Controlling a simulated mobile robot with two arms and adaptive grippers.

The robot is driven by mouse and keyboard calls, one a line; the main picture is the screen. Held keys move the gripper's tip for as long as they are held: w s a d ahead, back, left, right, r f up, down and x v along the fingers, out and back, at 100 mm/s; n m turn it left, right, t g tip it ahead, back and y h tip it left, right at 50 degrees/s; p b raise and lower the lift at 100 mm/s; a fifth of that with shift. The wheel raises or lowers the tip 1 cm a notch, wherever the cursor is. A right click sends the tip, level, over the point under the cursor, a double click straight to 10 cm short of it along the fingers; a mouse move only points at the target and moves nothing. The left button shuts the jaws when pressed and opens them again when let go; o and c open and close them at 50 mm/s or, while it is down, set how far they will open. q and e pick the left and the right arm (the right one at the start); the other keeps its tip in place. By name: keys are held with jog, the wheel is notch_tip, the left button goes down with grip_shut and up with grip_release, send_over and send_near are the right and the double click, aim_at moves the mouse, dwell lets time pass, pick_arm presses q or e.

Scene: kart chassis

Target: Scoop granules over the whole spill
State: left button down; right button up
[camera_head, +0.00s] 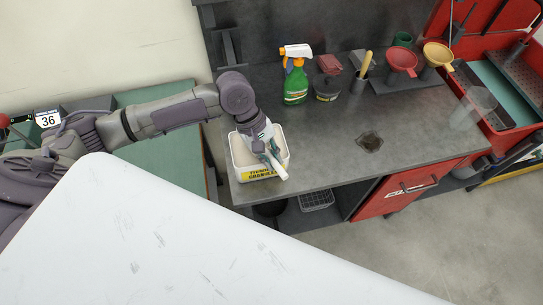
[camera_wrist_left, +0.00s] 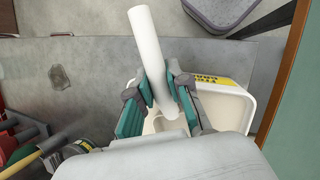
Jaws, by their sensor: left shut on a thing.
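A white tub with a yellow granules label (camera_head: 262,173) stands at the left end of the grey workbench; it also shows in the left wrist view (camera_wrist_left: 232,108). My left gripper (camera_head: 268,150) is over the tub, shut on the white handle of a scoop (camera_head: 277,168). In the left wrist view the handle (camera_wrist_left: 147,42) stands between the two fingers (camera_wrist_left: 157,88). The scoop's lower end is at the tub, partly hidden by the fingers. The spill (camera_head: 369,142) is a dark patch on the bench, right of the tub, and shows in the left wrist view (camera_wrist_left: 58,78). My right gripper is not in view.
A green spray bottle (camera_head: 295,88), a dark jar with a red top (camera_head: 328,80) and a yellow-handled brush (camera_head: 365,65) stand behind. Red (camera_head: 402,60) and yellow funnels (camera_head: 437,55) are at the back right. The bench between tub and spill is clear.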

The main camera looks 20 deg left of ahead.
aim_at(272, 157)
pick_arm(q)
jog(key=shift+s+f+p, duration=0.15)
jog(key=shift+p, duration=0.25)
dwell(1.0)
dwell(0.5)
notch_tip(272, 157, up, 3)
jog(key=p, duration=0.3)
jog(key=shift+p, duration=0.4)
notch_tip(272, 157, up, 2)
jog(key=shift+r+p, duration=0.1)
jog(key=shift+p, duration=0.5)
jog(key=shift+r, duration=1)
